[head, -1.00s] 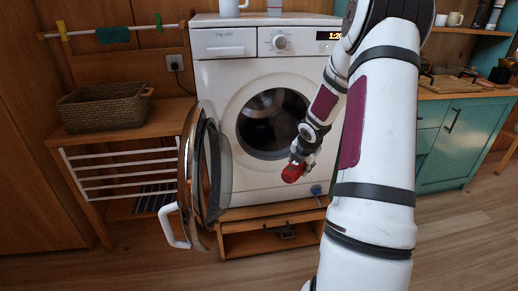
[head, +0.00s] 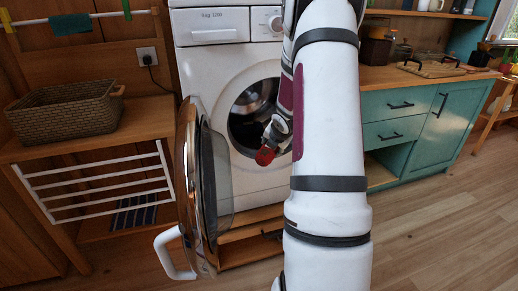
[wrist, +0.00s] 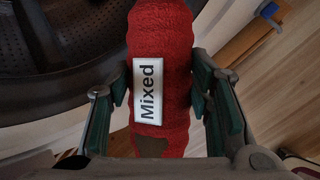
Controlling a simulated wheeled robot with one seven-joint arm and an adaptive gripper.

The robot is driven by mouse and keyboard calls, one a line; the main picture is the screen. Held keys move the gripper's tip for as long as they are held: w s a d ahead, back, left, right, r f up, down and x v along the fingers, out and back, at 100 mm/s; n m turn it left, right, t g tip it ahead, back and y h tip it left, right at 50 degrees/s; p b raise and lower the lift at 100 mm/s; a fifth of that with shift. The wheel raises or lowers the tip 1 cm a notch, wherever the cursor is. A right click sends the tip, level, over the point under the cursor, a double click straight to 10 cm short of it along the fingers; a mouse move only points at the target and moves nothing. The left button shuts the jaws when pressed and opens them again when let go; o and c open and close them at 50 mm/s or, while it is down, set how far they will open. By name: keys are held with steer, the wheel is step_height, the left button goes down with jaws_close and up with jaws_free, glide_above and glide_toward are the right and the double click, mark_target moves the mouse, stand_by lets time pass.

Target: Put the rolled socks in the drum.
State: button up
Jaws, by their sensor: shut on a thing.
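The rolled socks (wrist: 172,30) are a red knitted roll with a white label reading "Mixed". My gripper (wrist: 160,100) is shut on them, one green-padded finger on each side. In the head view the red socks (head: 265,156) hang in front of the lower part of the washer's round opening. The drum (head: 262,105) is the dark hollow inside the white washing machine, partly hidden by my arm. In the wrist view the perforated drum (wrist: 90,40) shows at the upper left, beside the socks. The socks are outside the opening, as far as I can tell.
The washer's round door (head: 208,185) stands wide open at the left of the opening, its white handle (head: 175,255) jutting forward. A wicker basket (head: 68,108) sits on a wooden bench at left. Teal cabinets (head: 415,125) stand at right. A wooden plinth drawer (head: 240,250) lies under the washer.

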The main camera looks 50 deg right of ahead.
steer(key=shift+w+d+f+t+h+b, duration=0.45)
steer(key=shift+w+d+t+b, duration=0.3)
steer(key=shift+b, duration=0.35)
steer(key=w+d, duration=0.9)
steer(key=w, duration=0.3)
steer(key=f+b, duration=0.1)
steer(key=f, duration=0.1)
steer(key=w+d+f+b, duration=0.1)
steer(key=f, duration=0.1)
steer(key=w+d+f+b, duration=0.1)
steer(key=f, duration=0.2)
steer(key=shift+d, duration=0.1)
steer(key=f, duration=0.2)
steer(key=w+f+b, duration=0.1)
steer(key=f, duration=0.1)
steer(key=shift+d, duration=0.3)
steer(key=shift+w+d+r+g, duration=0.15)
steer(key=shift+d+r+g, duration=0.05)
steer(key=shift+r+g, duration=0.15)
steer(key=shift+c, duration=0.6)
steer(key=shift+w+d+r+g+y+b, duration=0.15)
steer(key=shift+w+g+y+b, duration=0.1)
steer(key=shift+g+y, duration=0.3)
steer(key=shift+w+d+f+g+y+b, duration=0.1)
steer(key=shift+g+y+b, duration=0.1)
steer(key=shift+g+y, duration=0.35)
steer(key=shift+f+b, duration=0.4)
steer(key=shift+f, duration=0.3)
steer(key=shift+f, duration=0.1)
steer(key=o, duration=1.4)
